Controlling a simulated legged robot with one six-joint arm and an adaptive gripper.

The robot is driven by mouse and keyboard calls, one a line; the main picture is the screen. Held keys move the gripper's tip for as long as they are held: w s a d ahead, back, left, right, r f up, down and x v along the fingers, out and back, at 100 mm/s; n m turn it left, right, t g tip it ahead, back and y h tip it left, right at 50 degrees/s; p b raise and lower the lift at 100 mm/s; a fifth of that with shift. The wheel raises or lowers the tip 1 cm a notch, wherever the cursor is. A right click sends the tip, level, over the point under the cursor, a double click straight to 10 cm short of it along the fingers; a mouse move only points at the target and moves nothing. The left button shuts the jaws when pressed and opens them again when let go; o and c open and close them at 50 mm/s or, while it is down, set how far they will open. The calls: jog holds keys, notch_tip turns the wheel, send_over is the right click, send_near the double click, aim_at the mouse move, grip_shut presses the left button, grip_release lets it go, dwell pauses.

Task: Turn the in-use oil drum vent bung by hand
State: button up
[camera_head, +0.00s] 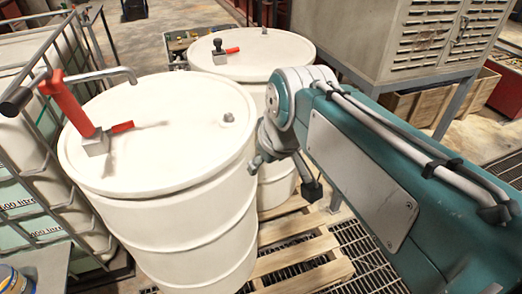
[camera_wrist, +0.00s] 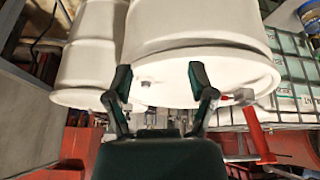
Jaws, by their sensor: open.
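The front white drum (camera_head: 150,215) carries a hand pump with a red handle (camera_head: 66,103) and a bent metal spout. Its vent bung (camera_head: 228,117) is a small grey knob near the right edge of the lid. In the wrist view the drum (camera_wrist: 200,35) appears inverted, with the bung (camera_wrist: 146,85) small near the rim. My gripper (camera_wrist: 160,77) is open and empty, with the bung between its fingers in the picture but apart from them. In the head view my gripper (camera_head: 258,160) is partly visible beside the drum's right side, below lid level.
A second white drum (camera_head: 265,52) with a black knob and red lever stands behind. A caged white tank (camera_head: 25,150) is at left. A grey louvred cabinet (camera_head: 410,40) stands back right. Wooden pallet slats (camera_head: 300,255) lie beneath the drums.

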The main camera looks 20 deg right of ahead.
jog(key=w+r, duration=0.3)
jog(key=w, duration=1)
send_near(229, 115)
jog(key=shift+g+y, duration=0.3)
jog(key=x, duration=0.9)
jog(key=shift+w+d, duration=0.2)
jog(key=shift+w, duration=0.1)
grip_shut()
